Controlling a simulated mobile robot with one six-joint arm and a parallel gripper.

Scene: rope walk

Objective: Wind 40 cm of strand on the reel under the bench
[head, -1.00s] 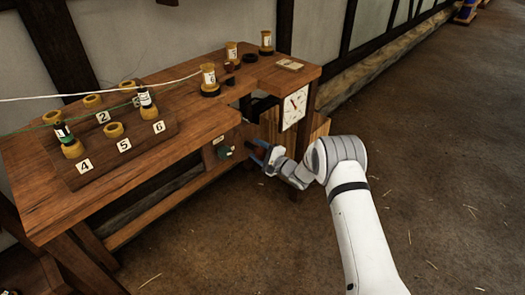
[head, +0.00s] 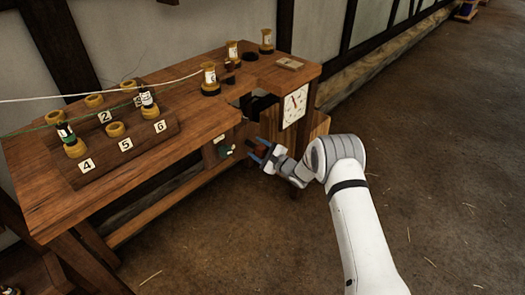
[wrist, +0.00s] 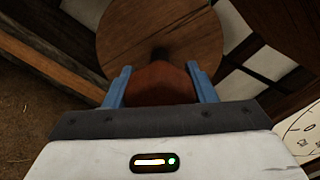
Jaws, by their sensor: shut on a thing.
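My gripper (head: 263,153) is at the bench's front, below the dial. In the wrist view its blue fingers (wrist: 161,88) are shut on a reddish-brown handle (wrist: 158,84). A round wooden disc (wrist: 135,28) lies just beyond the handle; I take it for part of the reel, though how they join is hidden. In the head view the handle (head: 261,147) shows small between the fingers. A white dial (head: 295,103) with a red pointer hangs at the bench's right end, and its edge shows in the wrist view (wrist: 303,135). The strand on the reel is not visible.
The wooden bench (head: 190,118) carries a numbered bobbin rack (head: 125,160) at left and several bobbins at the back right. A pale strand (head: 100,95) and a green strand (head: 48,126) cross above it. A green knob (head: 224,151) sits left of my gripper.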

